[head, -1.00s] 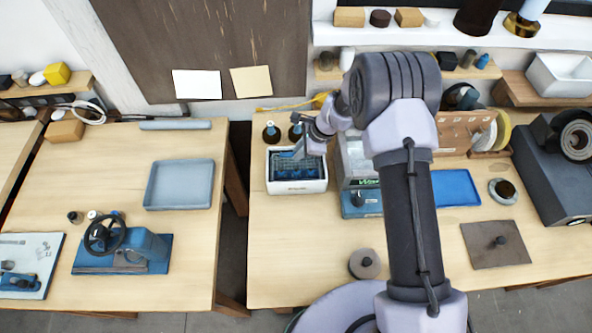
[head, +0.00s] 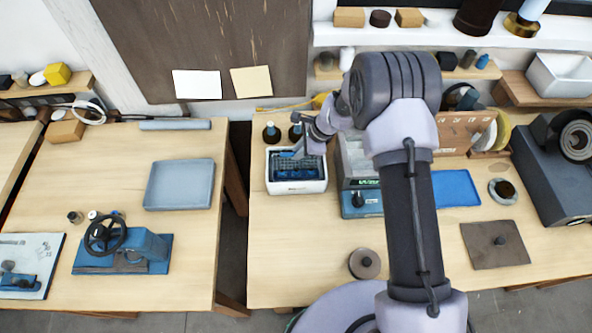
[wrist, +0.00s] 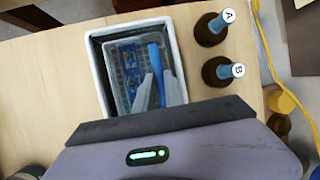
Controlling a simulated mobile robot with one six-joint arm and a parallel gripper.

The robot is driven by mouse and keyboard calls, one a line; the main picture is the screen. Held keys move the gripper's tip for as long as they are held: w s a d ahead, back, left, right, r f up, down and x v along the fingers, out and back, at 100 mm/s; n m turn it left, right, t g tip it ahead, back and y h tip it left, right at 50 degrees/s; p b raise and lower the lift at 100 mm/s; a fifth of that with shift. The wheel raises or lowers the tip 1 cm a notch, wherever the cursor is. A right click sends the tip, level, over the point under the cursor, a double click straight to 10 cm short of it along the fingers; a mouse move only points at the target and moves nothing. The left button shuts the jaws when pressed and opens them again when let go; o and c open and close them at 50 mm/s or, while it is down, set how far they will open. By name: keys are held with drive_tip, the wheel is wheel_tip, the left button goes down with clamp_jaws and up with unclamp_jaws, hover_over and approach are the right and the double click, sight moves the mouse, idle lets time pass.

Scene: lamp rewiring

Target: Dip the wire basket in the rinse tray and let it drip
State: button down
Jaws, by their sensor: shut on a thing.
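The wire basket (head: 287,158) is a grey mesh inside a white-walled tub (head: 297,187) on the right-hand table. The wrist view shows the basket (wrist: 116,75) within the tub's rim (wrist: 92,80), with blue pieces in or under its mesh. My gripper (head: 296,153) reaches down over the tub from the right. In the wrist view my gripper (wrist: 156,85) is shut on the basket's blue handle (wrist: 154,58). I cannot tell whether the basket touches the tub floor. A flat grey-blue tray (head: 180,185) lies empty on the left table; which vessel is the rinse tray is unclear.
Two dark bottles marked A (wrist: 212,28) and B (wrist: 222,70) stand close beside the tub. A grey and blue instrument (head: 361,200) stands to its right. A blue tray (head: 456,188) lies farther right. The table front before the tub is clear.

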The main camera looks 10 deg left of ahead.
drive_tip(key=shift+r+p, duration=2.55)
drive_tip(key=shift+r, duration=1.6)
drive_tip(key=shift+r, duration=0.15)
wheel_tip(320, 180, up, 4)
drive_tip(key=shift+f+p, duration=0.15)
drive_tip(key=shift+p, duration=1)
